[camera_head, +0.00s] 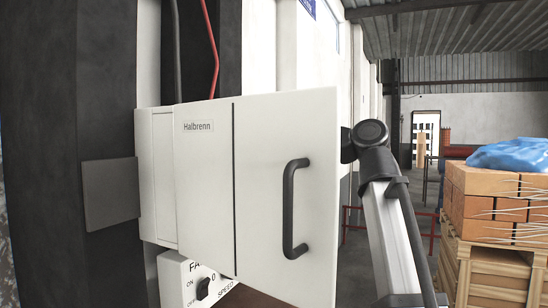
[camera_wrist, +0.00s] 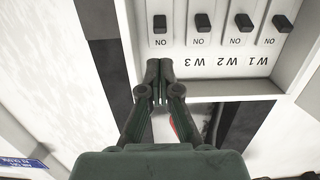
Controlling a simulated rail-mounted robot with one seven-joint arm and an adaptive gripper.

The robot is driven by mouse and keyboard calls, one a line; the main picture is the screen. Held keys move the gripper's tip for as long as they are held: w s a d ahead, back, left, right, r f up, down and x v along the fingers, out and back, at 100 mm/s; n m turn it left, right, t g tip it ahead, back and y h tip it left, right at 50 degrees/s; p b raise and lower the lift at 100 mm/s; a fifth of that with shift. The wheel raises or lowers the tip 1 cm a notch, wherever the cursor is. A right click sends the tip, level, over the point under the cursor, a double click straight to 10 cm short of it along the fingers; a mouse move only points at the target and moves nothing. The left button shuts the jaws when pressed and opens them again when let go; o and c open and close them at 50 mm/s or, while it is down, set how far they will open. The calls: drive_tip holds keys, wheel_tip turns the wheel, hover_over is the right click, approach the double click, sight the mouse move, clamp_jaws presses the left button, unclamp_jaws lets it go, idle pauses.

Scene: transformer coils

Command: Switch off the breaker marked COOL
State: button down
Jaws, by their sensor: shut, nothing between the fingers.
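In the wrist view, upside down, a white breaker panel (camera_wrist: 225,56) carries a row of several dark switches. The leftmost switch (camera_wrist: 160,23) stands just beyond my gripper (camera_wrist: 160,68); its marking is not visible, and the gripper covers the area below it. Labels W3, W2 and W1 (camera_wrist: 228,61) run to the right, below the other switches (camera_wrist: 203,22). I see no COOL label. "NO", likely inverted ON, shows under the switches. My gripper is shut and empty, its tips apart from or near the panel edge; contact is unclear. In the head view the gripper is hidden behind the cabinet door (camera_head: 270,200).
The white Halbrenn cabinet (camera_head: 205,190) has a dark door handle (camera_head: 290,207). A fan control box (camera_head: 190,278) with a knob sits below. Bricks (camera_head: 495,195) on a pallet (camera_head: 490,272) stand at the right. A red cable (camera_head: 211,45) runs above the cabinet.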

drive_tip(key=x, duration=0.6)
drive_tip(key=shift+w+a, duration=0.25)
drive_tip(key=shift+a, duration=0.1)
drive_tip(key=shift+w+f+b, duration=0.1)
drive_tip(key=shift+f+b, duration=0.15)
drive_tip(key=shift+b, duration=0.25)
drive_tip(key=shift+y, duration=0.3)
